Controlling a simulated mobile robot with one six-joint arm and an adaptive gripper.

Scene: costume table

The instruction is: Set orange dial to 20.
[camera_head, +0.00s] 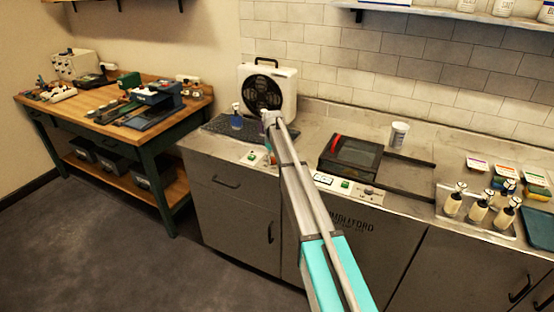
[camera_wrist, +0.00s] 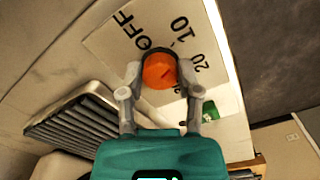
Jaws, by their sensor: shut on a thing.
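The orange dial (camera_wrist: 158,71) sits on a pale panel (camera_wrist: 112,40) with the black marks OFF, 10 and 20 around it. My gripper (camera_wrist: 160,75) is shut on the dial, with one grey finger on each side of it. A short dark mark shows on the dial's face, but I cannot tell for certain which number it points at.
A green switch (camera_wrist: 209,110) is close to my right finger. A dark slatted grille (camera_wrist: 75,125) lies left of the panel. In the head view, a box fan (camera_head: 284,91) and a blue spray bottle (camera_head: 237,122) stand behind my wrist. A dark press (camera_head: 350,158) is to the right.

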